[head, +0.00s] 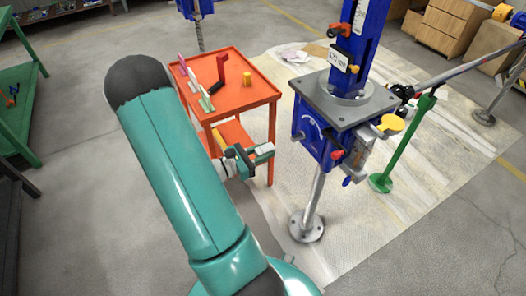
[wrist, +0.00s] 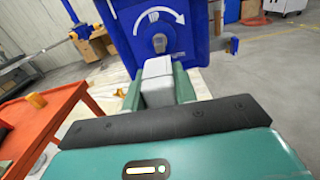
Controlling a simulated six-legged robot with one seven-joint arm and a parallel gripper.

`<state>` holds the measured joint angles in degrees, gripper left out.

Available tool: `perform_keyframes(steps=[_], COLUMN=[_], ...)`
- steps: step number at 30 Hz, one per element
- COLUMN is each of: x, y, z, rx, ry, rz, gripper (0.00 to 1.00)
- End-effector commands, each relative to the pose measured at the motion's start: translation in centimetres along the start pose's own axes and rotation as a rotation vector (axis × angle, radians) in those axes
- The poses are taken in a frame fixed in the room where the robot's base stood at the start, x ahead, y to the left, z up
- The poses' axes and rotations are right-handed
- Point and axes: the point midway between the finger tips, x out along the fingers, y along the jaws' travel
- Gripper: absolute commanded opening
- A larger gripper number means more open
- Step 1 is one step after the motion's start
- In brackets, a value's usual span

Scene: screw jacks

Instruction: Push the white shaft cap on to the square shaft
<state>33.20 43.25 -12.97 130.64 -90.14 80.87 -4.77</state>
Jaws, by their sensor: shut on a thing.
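The white shaft cap (wrist: 157,88) is a pale block held between the green fingers of my gripper (wrist: 158,77) in the wrist view. The square shaft (wrist: 159,42) is a small grey stub on the blue jack housing (wrist: 200,42), below a white curved arrow. In that view the shaft shows just beyond the cap's far end, so the cap is not around it. In the head view my gripper (head: 265,152) is left of the blue jack housing (head: 312,130), with a gap between them. The cap is hard to make out there.
The jack has a grey top plate (head: 342,103) and a lower leg with a round foot (head: 306,228). A green stand (head: 405,150) is at its right.

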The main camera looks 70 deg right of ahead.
Motion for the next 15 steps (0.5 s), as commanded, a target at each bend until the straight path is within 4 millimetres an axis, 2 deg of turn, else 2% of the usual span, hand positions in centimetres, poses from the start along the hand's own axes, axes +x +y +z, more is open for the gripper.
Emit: perform_keyframes(steps=[15], x=[0.39], y=[0.01], z=[0.18], rx=[-0.001], ry=[-0.004], rz=[0.003], gripper=[0.06])
